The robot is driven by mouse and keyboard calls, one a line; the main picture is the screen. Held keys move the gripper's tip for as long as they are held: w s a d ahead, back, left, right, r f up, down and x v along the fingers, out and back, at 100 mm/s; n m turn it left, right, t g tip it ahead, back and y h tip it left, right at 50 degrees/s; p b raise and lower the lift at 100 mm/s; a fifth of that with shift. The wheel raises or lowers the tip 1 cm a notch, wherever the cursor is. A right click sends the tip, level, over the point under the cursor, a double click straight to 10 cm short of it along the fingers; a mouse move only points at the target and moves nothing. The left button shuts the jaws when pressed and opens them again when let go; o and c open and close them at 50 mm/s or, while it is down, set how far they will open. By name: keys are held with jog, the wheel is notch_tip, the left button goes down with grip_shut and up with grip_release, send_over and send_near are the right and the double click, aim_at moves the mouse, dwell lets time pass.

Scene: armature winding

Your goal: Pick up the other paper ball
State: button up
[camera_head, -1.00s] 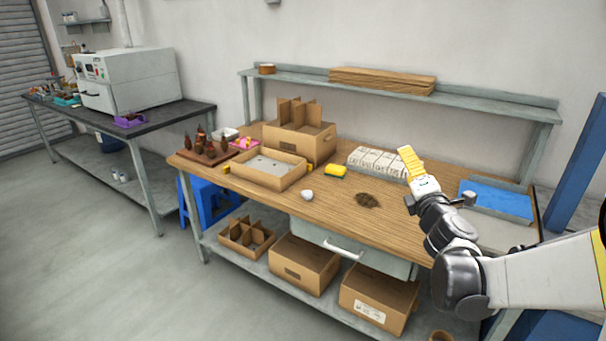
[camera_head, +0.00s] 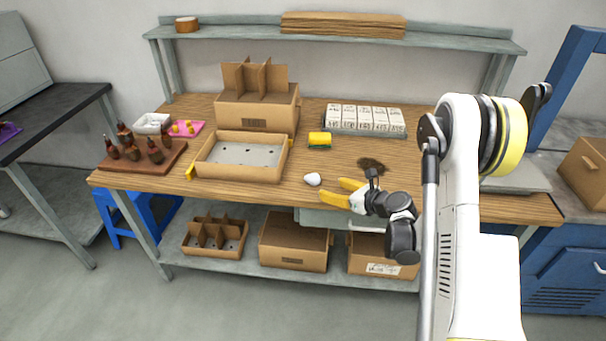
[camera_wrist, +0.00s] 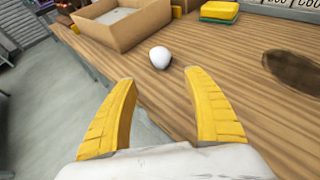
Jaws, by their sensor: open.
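A white crumpled paper ball (camera_head: 313,179) lies on the wooden workbench (camera_head: 440,200), right of the shallow cardboard tray and close to the front edge. In the wrist view the paper ball (camera_wrist: 160,57) sits ahead of my fingers, roughly in line with the gap between them. My gripper (camera_head: 335,192) has yellow fingers, spread apart and empty. It is just right of the ball in the head view, with its fingers pointing left, and apart from the ball. It also shows in the wrist view (camera_wrist: 160,95). I see only one paper ball.
The shallow tray (camera_head: 208,148) and a divided box (camera_head: 255,113) stand left of the ball. A yellow-green sponge (camera_head: 320,140) lies behind it. A dark pile (camera_head: 371,164) is to the right. Small white boxes (camera_head: 365,120) stand at the back. Bench around the ball is clear.

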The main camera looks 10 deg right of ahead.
aim_at(318, 180)
jog(key=x, duration=0.4)
jog(key=shift+w+a+f+b, duration=0.1)
jog(key=shift+w+f+b, duration=0.1)
jog(key=shift+w+b, duration=0.15)
jog(key=w+a, duration=0.1)
jog(key=w+b, duration=0.1)
jog(key=w, duration=0.1)
jog(key=w+a+b, duration=0.1)
jog(key=w, duration=0.1)
jog(key=shift+a+f, duration=0.3)
jog(key=shift+f, duration=0.1)
jog(key=c, duration=0.7)
